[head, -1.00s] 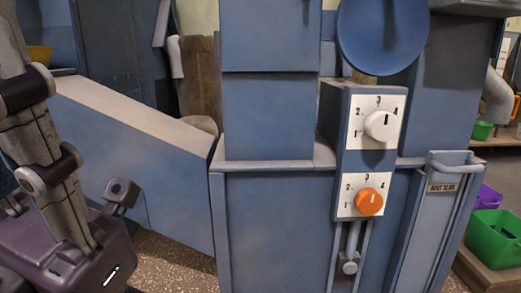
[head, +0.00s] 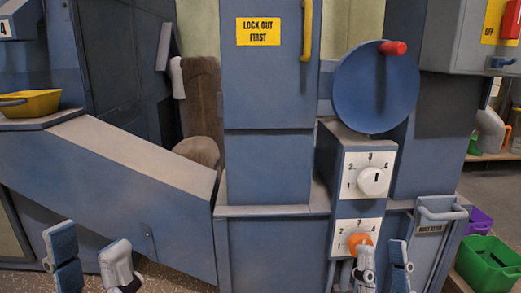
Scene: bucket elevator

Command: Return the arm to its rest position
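My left gripper (head: 90,262) is at the bottom left, in front of the sloping blue chute. Its two fingers stand upright and apart, with nothing between them. My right gripper (head: 383,268) is at the bottom, in front of the control box (head: 328,155). Its fingers are also apart, with nothing seen held between them. Its left finger overlaps the lower edge of the orange knob (head: 360,242); I cannot tell whether they touch. The white knob (head: 374,181) above is clear of both grippers. Both arms behind the fingers are out of frame.
The blue chute (head: 120,190) slopes down across the left. A yellow scoop (head: 30,103) lies on its upper end. A blue wheel (head: 375,88) with a red handle (head: 392,48) is above the control box. A green bin (head: 488,263) stands at the lower right.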

